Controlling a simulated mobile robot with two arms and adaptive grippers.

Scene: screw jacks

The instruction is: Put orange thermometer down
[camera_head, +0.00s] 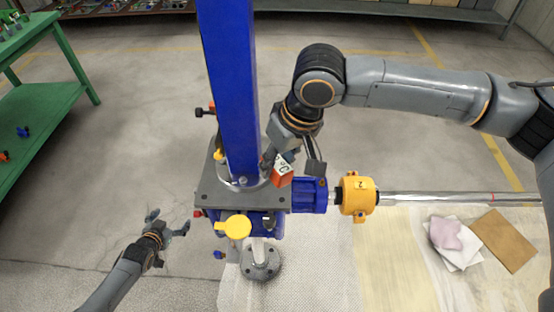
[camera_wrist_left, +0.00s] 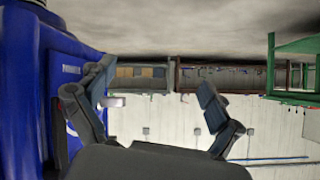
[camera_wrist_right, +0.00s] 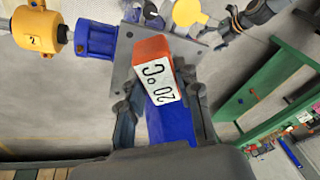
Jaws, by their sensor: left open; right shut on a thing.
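The orange thermometer (camera_head: 282,176) has a white display face. In the right wrist view the thermometer (camera_wrist_right: 158,72) shows "20 °C" on that face. My right gripper (camera_head: 270,160) is shut on it, close to the foot of the blue column and over the grey top plate (camera_head: 222,196) of the screw jack. I cannot tell whether the thermometer touches the plate. In the right wrist view the fingers (camera_wrist_right: 160,110) lie on both sides of it. My left gripper (camera_head: 167,222) is open and empty, left of the jack; its spread fingers also show in the left wrist view (camera_wrist_left: 155,105).
The blue column (camera_head: 232,90) rises from the jack. A blue coupling housing (camera_head: 309,195) and a yellow collar (camera_head: 357,195) sit on the shaft to the right. A yellow cap (camera_head: 234,227) is at the front. Cloths (camera_head: 455,240) lie at right. A green table (camera_head: 45,95) stands at left.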

